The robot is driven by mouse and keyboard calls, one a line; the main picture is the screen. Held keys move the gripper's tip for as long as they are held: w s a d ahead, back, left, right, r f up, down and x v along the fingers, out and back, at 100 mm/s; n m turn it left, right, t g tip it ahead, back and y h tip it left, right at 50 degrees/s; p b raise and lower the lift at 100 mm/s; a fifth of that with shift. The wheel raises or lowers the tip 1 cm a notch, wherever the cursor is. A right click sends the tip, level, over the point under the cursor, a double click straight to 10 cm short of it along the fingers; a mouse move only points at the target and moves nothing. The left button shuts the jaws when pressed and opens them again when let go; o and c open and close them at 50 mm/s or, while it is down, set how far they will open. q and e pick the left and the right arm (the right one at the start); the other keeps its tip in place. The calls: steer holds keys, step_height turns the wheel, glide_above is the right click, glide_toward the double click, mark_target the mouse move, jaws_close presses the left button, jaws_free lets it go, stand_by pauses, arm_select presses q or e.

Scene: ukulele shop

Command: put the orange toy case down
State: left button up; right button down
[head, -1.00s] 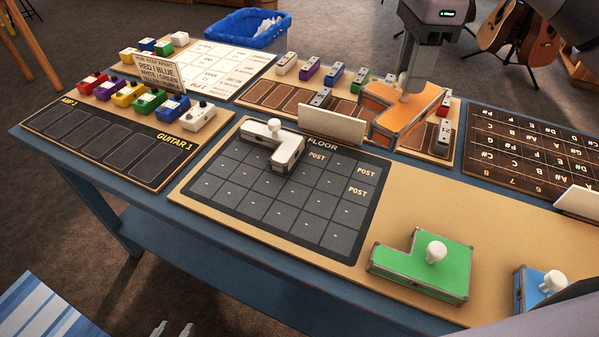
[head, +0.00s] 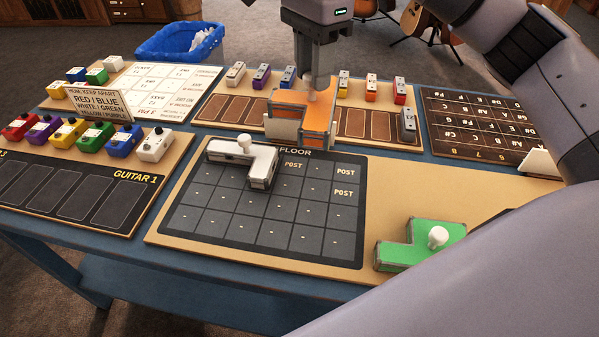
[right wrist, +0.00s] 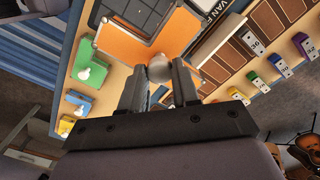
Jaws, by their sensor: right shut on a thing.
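The orange toy case (head: 318,118), angular with grey edging, hangs in the air over the back edge of the dark FLOOR grid (head: 303,213). It also shows large in the right wrist view (right wrist: 128,45). My right gripper (head: 312,80) is shut on the round knob on its top; the knob shows between the fingers in the right wrist view (right wrist: 160,76). A white L-shaped case (head: 262,165) with a knob lies on the grid's back left cells. The green case (head: 408,256) lies on the tan board right of the grid. My left gripper is not in view.
Behind the grid stands a pedal board (head: 365,122) with several small pedals. A white card (head: 284,127) stands near the orange case, partly hidden. A sign (head: 95,105) and coloured pedals are at left. The grid's front and right cells are clear. My right arm covers the lower right.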

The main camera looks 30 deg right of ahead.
mark_target(313, 105)
step_height(313, 105, down, 19)
steer(key=shift+r+p, duration=0.2)
steer(key=shift+p, duration=0.15)
steer(key=shift+f, duration=0.1)
steer(key=c, duration=0.8)
jaws_free()
step_height(313, 105, up, 12)
steer(key=shift+r+b, duration=0.15)
steer(key=shift+b, duration=0.35)
steer(key=shift+s, duration=0.1)
